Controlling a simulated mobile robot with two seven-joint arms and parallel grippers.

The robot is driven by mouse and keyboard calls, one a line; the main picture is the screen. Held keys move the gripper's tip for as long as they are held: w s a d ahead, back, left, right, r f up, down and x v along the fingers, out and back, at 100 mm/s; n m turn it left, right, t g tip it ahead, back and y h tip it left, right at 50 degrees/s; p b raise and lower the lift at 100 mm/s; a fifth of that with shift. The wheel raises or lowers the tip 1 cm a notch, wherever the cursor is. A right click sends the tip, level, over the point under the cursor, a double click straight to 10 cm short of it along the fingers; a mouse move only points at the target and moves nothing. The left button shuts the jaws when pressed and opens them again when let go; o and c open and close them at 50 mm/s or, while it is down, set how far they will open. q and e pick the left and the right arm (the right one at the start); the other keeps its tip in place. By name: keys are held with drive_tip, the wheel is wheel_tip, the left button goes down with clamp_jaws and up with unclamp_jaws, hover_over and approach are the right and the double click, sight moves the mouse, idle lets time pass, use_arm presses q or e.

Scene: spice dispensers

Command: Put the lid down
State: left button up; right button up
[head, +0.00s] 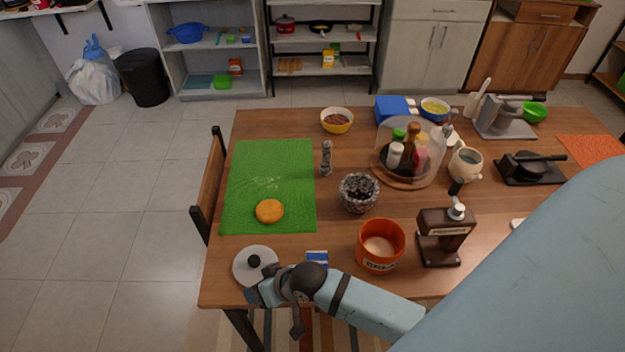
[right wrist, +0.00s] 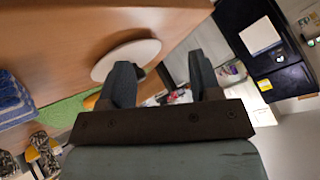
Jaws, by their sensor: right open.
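The lid (head: 243,272), a pale grey disc with a black knob, lies on the table at its front left corner. It also shows in the right wrist view as a white disc (right wrist: 125,56), near one of the fingers. My right gripper (head: 257,290) is beside the lid, at its front edge. In the right wrist view the fingers (right wrist: 163,80) stand wide apart with nothing between them. I cannot tell whether a finger touches the lid. An open orange canister (head: 380,262) stands on the table to the right. My left gripper is not in view.
A green mat (head: 270,180) with a round orange-brown item (head: 269,211) lies behind the lid. A stone mortar (head: 359,194) and a brown dispenser (head: 442,237) stand further right. The table's edge (head: 225,306) is near.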

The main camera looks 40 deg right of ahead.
drive_tip(key=s+d+f+n+t+h, duration=0.1)
drive_tip(key=s+d+n+t, duration=0.1)
drive_tip(key=s+d+t, duration=0.2)
drive_tip(key=s+d, duration=0.3)
drive_tip(key=s, duration=0.2)
drive_tip(key=shift+d+f+n+h, duration=0.3)
drive_tip(key=shift+d+n+h, duration=0.05)
drive_tip(key=shift+n+h, duration=0.05)
drive_tip(key=shift+r, duration=0.1)
